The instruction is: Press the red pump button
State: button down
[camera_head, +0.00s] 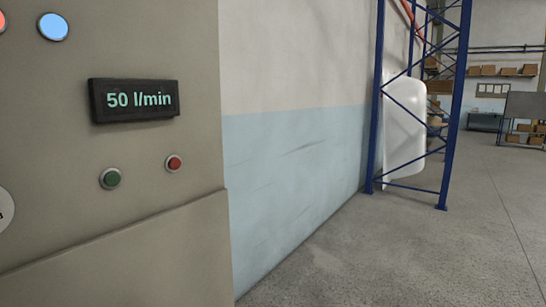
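A small round red button (174,163) with a pale ring sits on the grey-beige panel (60,170) at the left. It is below and to the right of a black display (134,100) that reads "50 l/min". A green button (111,179) sits to its left and slightly lower. My gripper is not in view, so its distance from the red button cannot be told.
A blue round light (53,27) and a cut-off red one (2,20) are at the panel's top left. A wall (290,150) runs back beside the panel. A blue rack (453,110) with a white bathtub shell (404,125) stands beyond. The concrete floor (420,255) is clear.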

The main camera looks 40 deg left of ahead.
aim_at(175, 163)
jog(key=z, duration=0.9)
jog(key=k, duration=1.45)
jog(key=u, duration=1.55)
jog(key=i, duration=0.5)
jog(key=u, duration=0.05)
